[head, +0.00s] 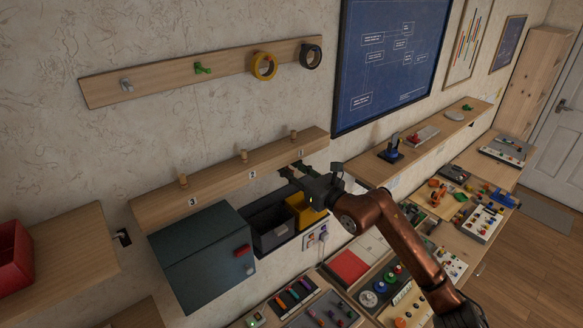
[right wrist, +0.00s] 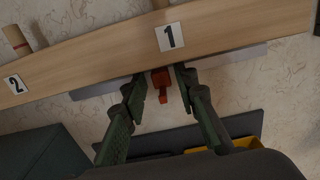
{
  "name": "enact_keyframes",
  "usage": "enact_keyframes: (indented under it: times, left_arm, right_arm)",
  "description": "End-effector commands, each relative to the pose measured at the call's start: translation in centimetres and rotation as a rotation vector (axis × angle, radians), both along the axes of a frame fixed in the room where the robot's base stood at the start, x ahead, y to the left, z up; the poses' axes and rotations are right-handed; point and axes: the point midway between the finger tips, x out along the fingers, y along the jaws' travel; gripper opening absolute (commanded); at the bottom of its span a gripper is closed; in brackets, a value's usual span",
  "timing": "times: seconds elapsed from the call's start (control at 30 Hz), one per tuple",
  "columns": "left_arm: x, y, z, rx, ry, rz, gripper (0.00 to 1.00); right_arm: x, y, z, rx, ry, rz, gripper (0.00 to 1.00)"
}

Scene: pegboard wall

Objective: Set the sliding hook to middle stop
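A red sliding hook (right wrist: 161,85) hangs under the wooden rail (right wrist: 95,62), below label 1 (right wrist: 171,37) in the right wrist view. My right gripper (right wrist: 160,80) is open, with one green finger on each side of the hook. A small gap shows on both sides. In the head view, the right gripper (head: 291,169) is at the right end of the rail (head: 225,176), and I cannot make out the hook there. Label 2 (head: 252,174) marks the middle of the rail and label 3 (head: 192,202) its left end. My left gripper is not in view.
A dark grey cabinet (head: 200,262) with a red handle stands below the rail's left half. A black bin (head: 272,228) and a yellow bin (head: 305,212) are below the gripper. Pegs stand along the rail's top. Cluttered trays fill the lower right.

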Motion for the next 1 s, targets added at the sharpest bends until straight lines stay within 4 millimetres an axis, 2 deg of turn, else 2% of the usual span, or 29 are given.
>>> enact_keyframes:
  times: [0.03, 0.13, 0.23, 0.33, 0.47, 0.8, 1.0]
  left_arm:
    - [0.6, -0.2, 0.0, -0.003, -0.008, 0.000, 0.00]
    - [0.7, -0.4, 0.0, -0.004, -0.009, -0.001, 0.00]
    - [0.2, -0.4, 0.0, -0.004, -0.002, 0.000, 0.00]
    - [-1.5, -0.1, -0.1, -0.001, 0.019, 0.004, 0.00]
    - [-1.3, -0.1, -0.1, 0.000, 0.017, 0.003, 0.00]
    - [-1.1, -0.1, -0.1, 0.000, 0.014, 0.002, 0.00]
    - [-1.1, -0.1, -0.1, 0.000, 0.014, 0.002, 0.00]
  right_arm:
    - [0.0, 0.0, 0.0, 0.000, 0.000, 0.000, 0.32]
    - [0.0, 0.0, 0.0, 0.000, 0.000, 0.000, 0.33]
    - [0.0, -0.1, 0.0, 0.000, 0.000, -0.001, 0.33]
    - [-0.1, -0.2, 0.0, 0.001, -0.001, -0.001, 0.33]
    - [-0.7, -1.0, 0.0, 0.001, 0.001, -0.003, 0.33]
    - [-5.6, -5.7, -0.2, -0.001, 0.001, -0.004, 0.33]
    - [-7.8, -7.7, -0.1, 0.000, 0.001, -0.004, 0.33]
